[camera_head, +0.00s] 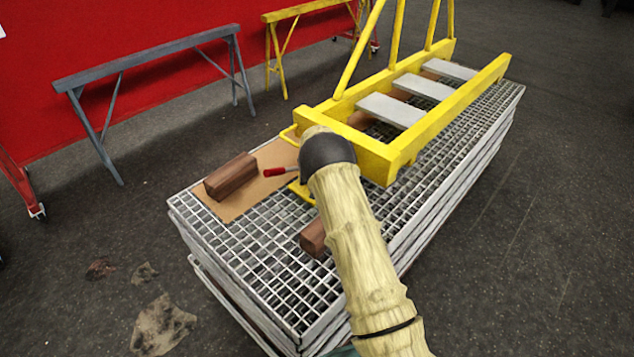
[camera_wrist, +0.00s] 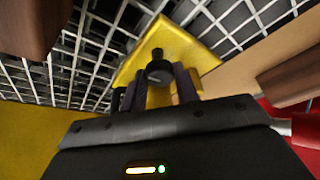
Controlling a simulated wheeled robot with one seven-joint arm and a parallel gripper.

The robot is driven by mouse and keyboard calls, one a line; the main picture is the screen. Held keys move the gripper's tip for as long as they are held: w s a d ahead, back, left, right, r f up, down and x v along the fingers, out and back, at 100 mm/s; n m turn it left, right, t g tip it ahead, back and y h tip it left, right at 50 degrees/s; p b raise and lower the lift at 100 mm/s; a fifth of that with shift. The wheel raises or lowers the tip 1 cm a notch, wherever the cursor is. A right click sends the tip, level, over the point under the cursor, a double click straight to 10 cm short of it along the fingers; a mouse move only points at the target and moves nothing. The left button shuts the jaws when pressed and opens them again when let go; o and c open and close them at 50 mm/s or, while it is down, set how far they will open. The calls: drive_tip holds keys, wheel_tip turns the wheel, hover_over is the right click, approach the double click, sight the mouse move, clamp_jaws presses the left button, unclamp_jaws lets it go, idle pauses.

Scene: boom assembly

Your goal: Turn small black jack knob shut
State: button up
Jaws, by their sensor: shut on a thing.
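The small black jack knob (camera_wrist: 159,69) shows in the wrist view, in front of a yellow plate (camera_wrist: 160,38). My gripper (camera_wrist: 160,84) has one dark finger on each side of the knob and is shut on it. A short dark stem rises above the knob in the picture. In the head view my dark wrist hides the knob and the fingers, at the near end of the yellow boom frame (camera_head: 393,157). I cannot tell how far the knob is turned.
The boom frame lies on a stack of metal grating (camera_head: 290,290). A wood block (camera_head: 230,176) sits on cardboard (camera_head: 273,160), near a red handle (camera_head: 273,172). Another wood block (camera_head: 313,238) is beside my arm. A grey trestle (camera_head: 150,52) stands behind.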

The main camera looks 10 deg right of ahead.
drive_tip(key=shift+m, duration=0.5)
drive_tip(key=o, duration=0.9)
drive_tip(key=shift+o, duration=0.2)
drive_tip(key=p+v, duration=0.1)
drive_tip(key=v, duration=1.6)
drive_tip(key=shift+a+p, duration=0.3)
drive_tip(key=shift+r, duration=0.1)
